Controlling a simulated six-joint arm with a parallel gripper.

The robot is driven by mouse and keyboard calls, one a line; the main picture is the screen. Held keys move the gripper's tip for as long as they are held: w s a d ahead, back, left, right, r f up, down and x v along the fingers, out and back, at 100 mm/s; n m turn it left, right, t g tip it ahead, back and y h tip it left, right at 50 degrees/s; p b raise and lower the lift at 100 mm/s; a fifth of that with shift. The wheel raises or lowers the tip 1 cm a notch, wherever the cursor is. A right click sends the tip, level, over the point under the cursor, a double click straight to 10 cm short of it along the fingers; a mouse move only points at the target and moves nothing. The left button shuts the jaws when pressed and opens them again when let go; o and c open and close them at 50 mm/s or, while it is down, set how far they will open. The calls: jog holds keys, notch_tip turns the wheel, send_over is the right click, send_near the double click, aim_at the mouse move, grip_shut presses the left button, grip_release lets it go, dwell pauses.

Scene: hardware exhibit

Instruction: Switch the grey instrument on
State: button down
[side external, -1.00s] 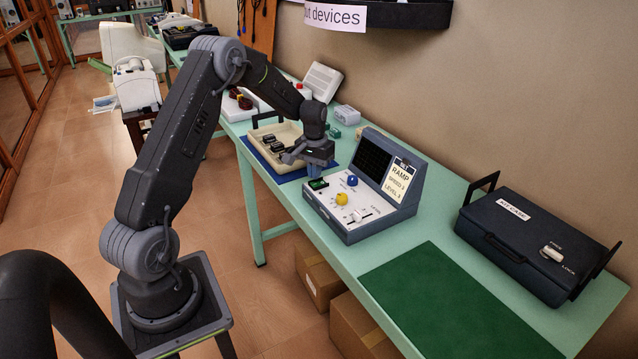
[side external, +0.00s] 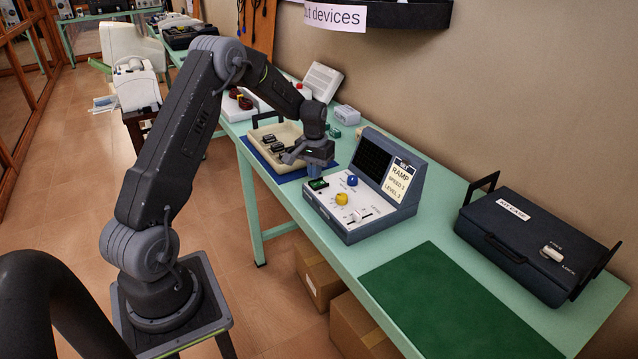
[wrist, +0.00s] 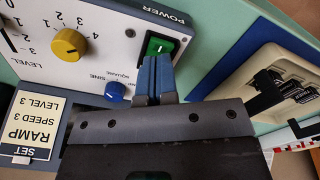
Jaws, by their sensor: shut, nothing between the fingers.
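The grey instrument (side external: 345,230) stands on the green bench, its sloped screen dark. Its white panel carries a yellow knob (side external: 342,199), a blue knob (side external: 352,180) and a green power switch (side external: 318,184) at the left end. A card on it reads RAMP, SPEED 3, LEVEL 3. In the wrist view the switch (wrist: 160,44) lies under the word POWER, the yellow knob (wrist: 68,45) and blue knob (wrist: 115,91) beside it. My gripper (side external: 315,177) is shut and empty, with its blue fingertips (wrist: 154,62) right at the switch and partly covering it. I cannot tell whether they touch.
A cream tray (side external: 258,134) with dark parts lies on a blue mat behind the instrument. A green mat (side external: 440,310) lies bare in front. A dark case (side external: 515,240) with raised handles stands to the right, near the wall.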

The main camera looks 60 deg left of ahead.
aim_at(315, 184)
jog(key=shift+f, duration=1.15)
dwell(0.6)
jog(key=shift+r, duration=0.15)
jog(key=shift+r, duration=3.4)
jog(key=s+d+r+m+t, duration=0.15)
jog(key=s+d+r, duration=0.25)
jog(key=d+r, duration=0.45)
jog(key=s+d+r+m+t, duration=0.15)
jog(key=s+d+r, duration=0.25)
jog(key=d+r, duration=0.4)
jog(key=s+d+m+t, duration=0.2)
jog(key=s+d+m, duration=0.1)
jog(key=s+d, duration=0.9)
jog(key=s, duration=0.3)
jog(key=shift+s+r+t, duration=0.15)
jog(key=shift+s+t, duration=0.15)
jog(key=shift+s, duration=0.1)
